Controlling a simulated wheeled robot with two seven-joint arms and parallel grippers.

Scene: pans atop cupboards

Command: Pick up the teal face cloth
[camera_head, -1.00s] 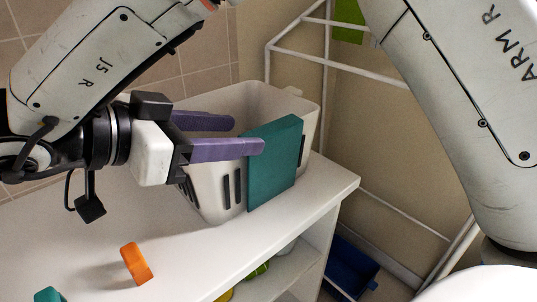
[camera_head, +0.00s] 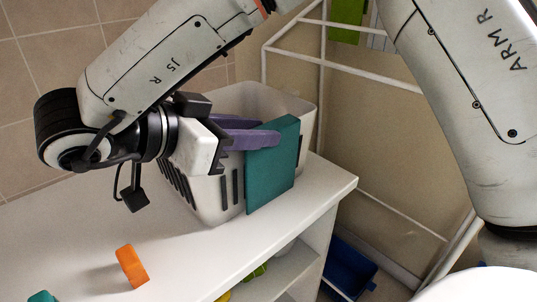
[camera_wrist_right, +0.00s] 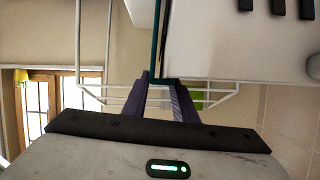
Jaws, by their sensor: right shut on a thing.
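The teal face cloth (camera_head: 270,175) stands as a flat, upright panel against the front right outside of the white basket (camera_head: 218,200). It shows edge-on as a thin teal strip in the right wrist view (camera_wrist_right: 157,35). My right gripper (camera_head: 271,133) comes in from the left with purple fingers and is shut on the cloth at its top edge. In the right wrist view, the cloth's edge runs down between the two fingertips (camera_wrist_right: 164,80), close beside the basket's pale wall (camera_wrist_right: 215,40). My left gripper is not in view.
The basket stands on a white cupboard top (camera_head: 190,255), near its right end. An orange object (camera_head: 132,267) and another teal object (camera_head: 41,297) lie at the front left. A white frame rack (camera_head: 323,60) stands behind at the right. A blue bin (camera_head: 350,268) sits below.

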